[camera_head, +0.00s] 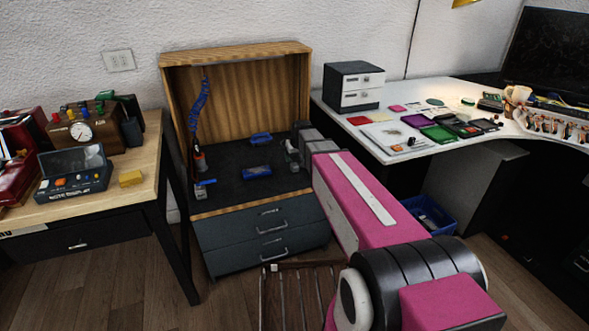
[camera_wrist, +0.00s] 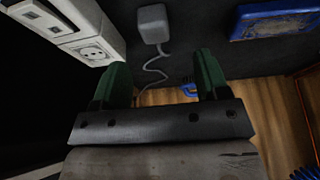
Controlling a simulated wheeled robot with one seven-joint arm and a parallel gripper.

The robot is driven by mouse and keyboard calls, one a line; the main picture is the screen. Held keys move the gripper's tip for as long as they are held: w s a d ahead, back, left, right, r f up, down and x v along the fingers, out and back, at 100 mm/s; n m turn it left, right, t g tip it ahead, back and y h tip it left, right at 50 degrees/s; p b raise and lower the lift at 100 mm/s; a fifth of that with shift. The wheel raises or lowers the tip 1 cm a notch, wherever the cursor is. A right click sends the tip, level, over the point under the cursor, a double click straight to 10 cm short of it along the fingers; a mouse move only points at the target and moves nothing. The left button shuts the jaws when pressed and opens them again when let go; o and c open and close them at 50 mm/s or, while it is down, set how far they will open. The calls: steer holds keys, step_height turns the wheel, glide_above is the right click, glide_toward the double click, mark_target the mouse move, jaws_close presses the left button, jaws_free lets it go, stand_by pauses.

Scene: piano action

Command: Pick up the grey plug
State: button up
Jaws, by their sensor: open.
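The grey plug (camera_wrist: 153,22) shows at the top of the wrist view, on the dark work surface. Its grey cord (camera_wrist: 160,62) curls down between my fingers. My gripper (camera_wrist: 164,75) is open, with its two green fingers apart and nothing between them. The plug lies beyond the fingertips in the picture, nearer the left finger's side, and is not touched. In the camera_head view my pink arm reaches into the wooden cabinet and hides part of its right side; I cannot clearly make out the plug there.
A white socket strip (camera_wrist: 92,50) is left of the plug. A blue box (camera_wrist: 278,20) lies to the right; it also shows in the camera_head view (camera_head: 257,172). A blue object (camera_wrist: 188,89) lies by the wooden back panel. The wooden cabinet (camera_head: 236,50) has side walls.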

mark_target(295, 165)
steer(key=x, duration=0.8)
steer(key=shift+d, duration=0.35)
steer(key=c, duration=1)
